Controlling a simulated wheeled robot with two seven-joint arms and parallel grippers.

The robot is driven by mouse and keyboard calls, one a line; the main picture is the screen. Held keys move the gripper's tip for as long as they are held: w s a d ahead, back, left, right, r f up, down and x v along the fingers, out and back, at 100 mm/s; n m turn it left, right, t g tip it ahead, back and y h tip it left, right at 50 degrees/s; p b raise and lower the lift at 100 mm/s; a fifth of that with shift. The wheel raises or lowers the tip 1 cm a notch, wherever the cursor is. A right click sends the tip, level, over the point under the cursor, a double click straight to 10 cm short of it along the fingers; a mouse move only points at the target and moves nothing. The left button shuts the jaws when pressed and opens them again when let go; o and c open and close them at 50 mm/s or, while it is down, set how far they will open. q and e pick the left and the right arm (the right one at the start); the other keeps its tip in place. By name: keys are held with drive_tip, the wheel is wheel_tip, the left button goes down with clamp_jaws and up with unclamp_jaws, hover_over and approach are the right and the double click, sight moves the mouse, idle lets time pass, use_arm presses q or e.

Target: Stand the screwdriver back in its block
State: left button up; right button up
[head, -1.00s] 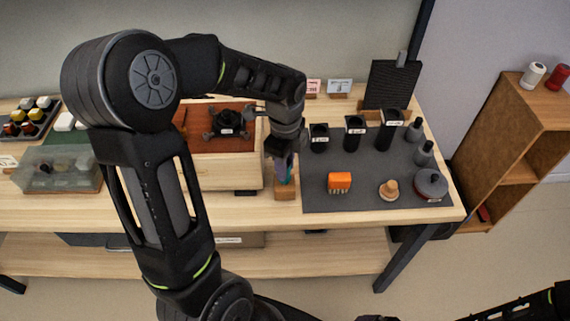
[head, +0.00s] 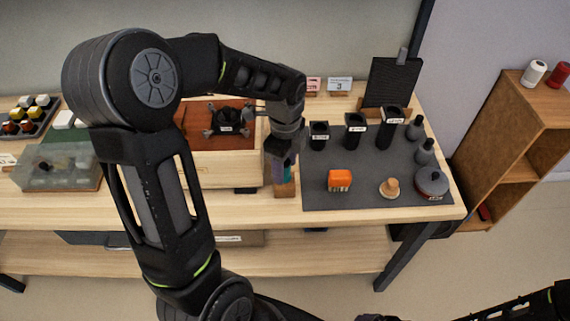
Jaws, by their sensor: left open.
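The wooden block (head: 285,190) stands near the front edge of the bench, just left of the grey mat. A small teal and purple piece, seemingly the screwdriver (head: 287,173), shows directly above the block and looks roughly upright. How far it sits in the block is too small to tell. My left gripper (head: 284,162) is open, pointing down over the block at the screwdriver, and hides its upper part. Whether the fingers touch it I cannot tell. My right arm shows only at the bottom right corner; its gripper is not in view.
The grey mat (head: 320,195) holds black cups (head: 354,134), an orange item (head: 340,180), a wooden knob-like piece (head: 389,188) and a round dark tin (head: 431,184). A wooden box with a drone (head: 228,118) stands left of the block. A clear-lidded case (head: 55,170) lies farther left.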

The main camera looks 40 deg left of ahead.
use_arm(q)
wheel_tip(320, 180, up, 8)
drive_tip(key=shift+f+b, duration=0.1)
drive_tip(key=shift+b, duration=0.25)
idle(0.7)
